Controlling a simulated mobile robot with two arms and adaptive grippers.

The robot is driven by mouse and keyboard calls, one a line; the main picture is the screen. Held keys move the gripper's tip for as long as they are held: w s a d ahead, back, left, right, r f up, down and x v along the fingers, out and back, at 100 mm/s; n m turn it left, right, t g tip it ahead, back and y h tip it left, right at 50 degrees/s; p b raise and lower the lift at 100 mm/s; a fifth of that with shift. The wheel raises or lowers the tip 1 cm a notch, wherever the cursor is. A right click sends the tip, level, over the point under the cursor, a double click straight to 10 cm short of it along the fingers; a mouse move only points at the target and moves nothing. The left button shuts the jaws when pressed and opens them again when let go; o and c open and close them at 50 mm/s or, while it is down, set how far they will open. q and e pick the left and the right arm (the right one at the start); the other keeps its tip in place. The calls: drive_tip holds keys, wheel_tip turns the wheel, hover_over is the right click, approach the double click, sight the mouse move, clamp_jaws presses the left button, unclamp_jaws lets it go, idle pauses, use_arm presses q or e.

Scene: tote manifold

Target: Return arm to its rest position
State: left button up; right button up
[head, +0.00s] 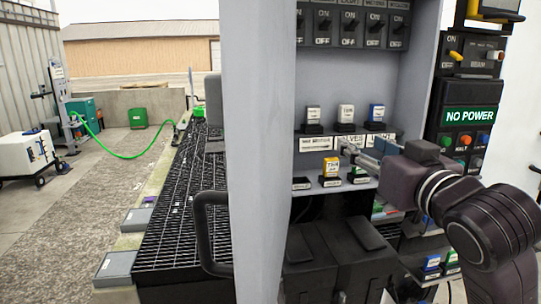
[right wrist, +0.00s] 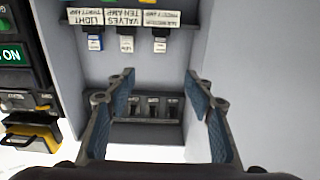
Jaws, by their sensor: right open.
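My right gripper (head: 362,152) reaches into the grey cabinet (head: 255,150) from the right, in front of the label strip between its two fuse rows. In the right wrist view its two blue-padded fingers (right wrist: 160,88) stand wide apart with nothing between them. In the head view, two pale fuses (head: 313,114) and a blue fuse (head: 377,113) sit in the upper row. My left gripper is not in view.
A row of OFF switches (head: 349,27) is above the fuses. Black boxes (head: 345,250) are below. Left of the cabinet are a black grating (head: 185,210) and open ground with a green hose (head: 125,154).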

drive_tip(key=s+f+g+h, duration=0.1)
drive_tip(key=s+f+g, duration=0.2)
drive_tip(key=f, duration=1.4)
drive_tip(key=s+f+g+h, duration=0.1)
drive_tip(key=s+f+g, duration=0.25)
drive_tip(key=f, duration=1.25)
drive_tip(key=s+d+f+g+h, duration=0.1)
drive_tip(key=s+f+g, duration=0.3)
drive_tip(key=s+f, duration=0.8)
drive_tip(key=s+d+f+g, duration=0.2)
drive_tip(key=s+f+g, duration=0.2)
drive_tip(key=s+f, duration=0.85)
drive_tip(key=s+f+b, duration=0.1)
drive_tip(key=s+f, duration=0.2)
drive_tip(key=f, duration=2.3)
use_arm(q)
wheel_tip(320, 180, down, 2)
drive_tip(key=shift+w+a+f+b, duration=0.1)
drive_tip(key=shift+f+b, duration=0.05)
drive_tip(key=shift+b, duration=0.5)
use_arm(e)
drive_tip(key=s+d+f+g, duration=0.2)
drive_tip(key=s+f, duration=1.4)
drive_tip(key=s, duration=0.1)
drive_tip(key=shift+d, duration=0.4)
drive_tip(key=shift+f, duration=0.1)
